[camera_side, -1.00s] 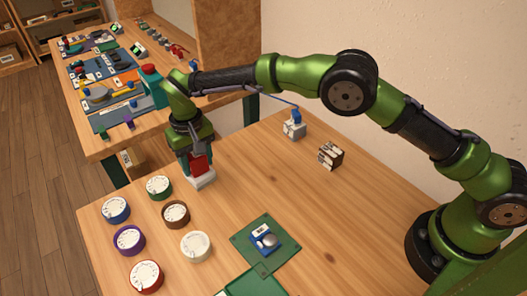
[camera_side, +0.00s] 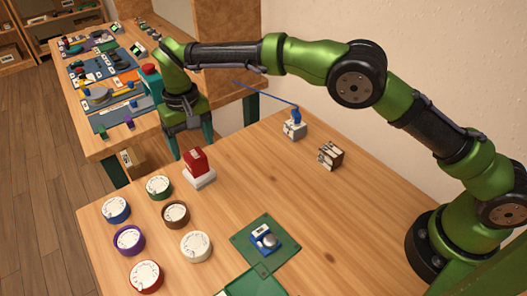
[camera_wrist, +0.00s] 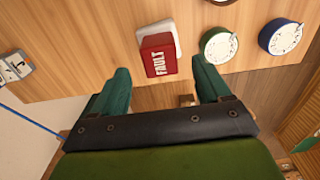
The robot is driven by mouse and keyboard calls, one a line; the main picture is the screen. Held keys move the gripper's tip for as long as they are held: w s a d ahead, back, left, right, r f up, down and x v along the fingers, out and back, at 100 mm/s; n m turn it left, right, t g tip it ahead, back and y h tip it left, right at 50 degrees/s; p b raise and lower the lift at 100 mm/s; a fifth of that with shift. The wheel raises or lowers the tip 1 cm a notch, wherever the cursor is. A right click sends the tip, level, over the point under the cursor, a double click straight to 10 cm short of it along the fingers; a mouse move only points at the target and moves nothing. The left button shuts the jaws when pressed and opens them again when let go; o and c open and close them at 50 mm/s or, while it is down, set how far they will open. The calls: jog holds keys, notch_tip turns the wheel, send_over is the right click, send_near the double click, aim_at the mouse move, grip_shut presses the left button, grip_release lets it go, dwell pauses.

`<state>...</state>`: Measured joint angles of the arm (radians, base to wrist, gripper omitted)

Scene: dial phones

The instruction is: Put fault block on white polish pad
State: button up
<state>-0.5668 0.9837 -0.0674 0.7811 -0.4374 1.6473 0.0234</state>
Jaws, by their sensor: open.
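The red fault block (camera_side: 195,160), with "FAULT" lettering in the wrist view (camera_wrist: 158,57), rests on the white polish pad (camera_side: 201,180) near the table's far edge. The pad's white rim also shows in the wrist view (camera_wrist: 176,34). My gripper (camera_side: 191,145) is open and empty, above and behind the block in the side view. In the wrist view its two green fingers (camera_wrist: 158,80) are spread apart, with the block beyond them and nothing between them.
Several dials, including a green one (camera_side: 159,187) and a brown one (camera_side: 176,213), stand left of and below the pad. A green mat (camera_side: 246,262) lies in front. A white block with a blue top (camera_side: 294,128) and a striped block (camera_side: 330,155) stand right. The middle of the table is clear.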

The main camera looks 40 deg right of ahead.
aim_at(195, 155)
notch_tip(195, 155, up, 5)
jog(key=shift+r, duration=0.2)
jog(key=s+d+r+m+t+y, duration=0.1)
jog(key=s+d+r, duration=0.2)
jog(key=d+r, duration=0.45)
jog(key=s+d+r+t+y, duration=0.1)
jog(key=s+d+r+t, duration=0.1)
jog(key=s+d+r, duration=0.35)
jog(key=s+d+f+m+t, duration=0.1)
jog(key=s+d+f+t, duration=0.1)
jog(key=s+d, duration=0.5)
jog(key=s+d+f+m+t, duration=0.2)
jog(key=s+d, duration=0.4)
jog(key=s, duration=0.5)
jog(key=shift+d+f, duration=0.15)
jog(key=shift+d, duration=0.2)
